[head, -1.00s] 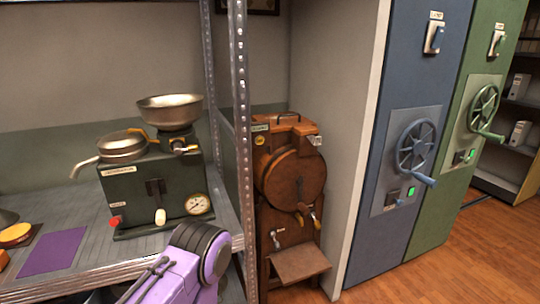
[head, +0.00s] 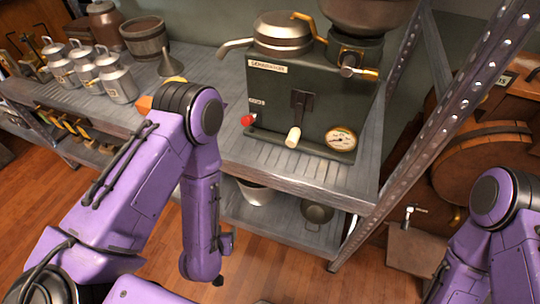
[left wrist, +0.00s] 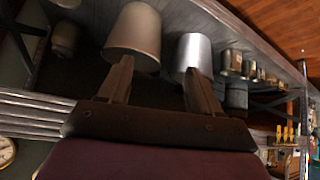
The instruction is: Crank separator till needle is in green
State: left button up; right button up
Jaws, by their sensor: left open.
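The separator (head: 272,100) is a dark green box with metal bowls on top, on the grey shelf. Its crank (head: 298,103) hangs down on the front, with a cream handle (head: 293,137) at its lower end. The round dial (head: 341,138) is at the front lower right; its needle and any green band are too small to read. It also shows at the left wrist view's edge (left wrist: 6,153). My left arm reaches down in front of the shelf, left of the separator. My left gripper (left wrist: 157,82) is open and empty, apart from the crank. My right gripper is out of view.
The shelf edge (head: 300,182) and a perforated metal post (head: 440,105) stand close to the separator. Milk cans (head: 117,80), a wooden bucket (head: 145,38) and a funnel (head: 168,65) are at left. Pots (head: 257,192) sit on the lower shelf. My right arm is at the right edge.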

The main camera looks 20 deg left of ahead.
pick_arm(q)
jog(key=w+d+r+m+t+h, duration=0.25)
jog(key=w+d+r+t, duration=0.35)
jog(key=w+d+r, duration=0.3)
jog(key=m+t+p, duration=0.2)
jog(key=t, duration=0.2)
send_near(290, 144)
jog(key=w, duration=0.1)
jog(key=shift+n, duration=0.25)
jog(key=w, duration=1.1)
jog(key=shift+d+f+b, duration=0.1)
jog(key=shift+d+b, duration=0.15)
jog(key=shift+b, duration=0.05)
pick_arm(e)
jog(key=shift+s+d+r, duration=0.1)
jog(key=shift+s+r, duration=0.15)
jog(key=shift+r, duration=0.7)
pick_arm(q)
jog(key=c, duration=0.9)
